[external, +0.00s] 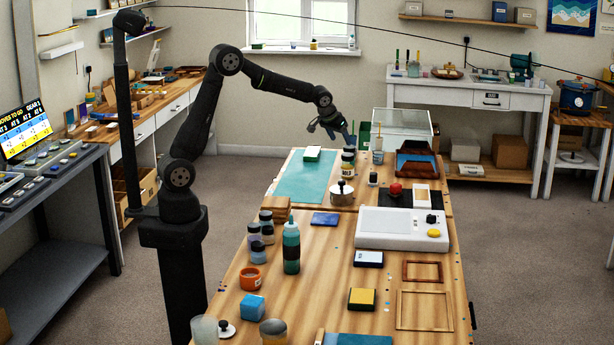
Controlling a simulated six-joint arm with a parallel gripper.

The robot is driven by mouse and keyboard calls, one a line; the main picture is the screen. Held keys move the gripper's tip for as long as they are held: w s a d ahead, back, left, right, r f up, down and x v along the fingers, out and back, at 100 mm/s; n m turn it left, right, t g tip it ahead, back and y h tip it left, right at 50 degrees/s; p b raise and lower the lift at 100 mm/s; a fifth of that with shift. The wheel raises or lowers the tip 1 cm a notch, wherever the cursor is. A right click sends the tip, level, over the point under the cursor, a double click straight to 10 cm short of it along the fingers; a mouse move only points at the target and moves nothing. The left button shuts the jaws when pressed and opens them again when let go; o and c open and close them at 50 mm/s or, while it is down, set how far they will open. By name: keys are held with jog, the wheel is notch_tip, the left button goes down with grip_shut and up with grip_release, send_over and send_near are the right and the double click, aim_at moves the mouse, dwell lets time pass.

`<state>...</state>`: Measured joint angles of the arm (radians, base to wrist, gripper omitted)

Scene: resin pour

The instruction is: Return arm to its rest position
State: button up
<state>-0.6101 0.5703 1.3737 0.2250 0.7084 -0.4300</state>
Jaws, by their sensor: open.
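My gripper (334,131) is at the end of my black arm, which reaches out from the left over the far part of the workbench. It is open and looks empty. It points down and to the right, above and left of a jar with a pale label (348,162). The gap between the fingers and the jar is hard to judge from this side. The fingertips are small and dark here.
The wooden workbench (320,265) holds a teal mat (305,185), a metal pot (341,195), a clear box (402,125), a white device (385,225), a teal bottle (291,247) and several jars. Wooden frames (424,325) lie at right. Floor (240,185) left of the bench is clear.

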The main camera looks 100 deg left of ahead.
aim_at(349, 154)
jog(key=x, duration=1.2)
jog(key=shift+f, duration=0.3)
notch_tip(349, 154, up, 3)
jog(key=shift+r, duration=0.45)
jog(key=shift+f, duration=0.1)
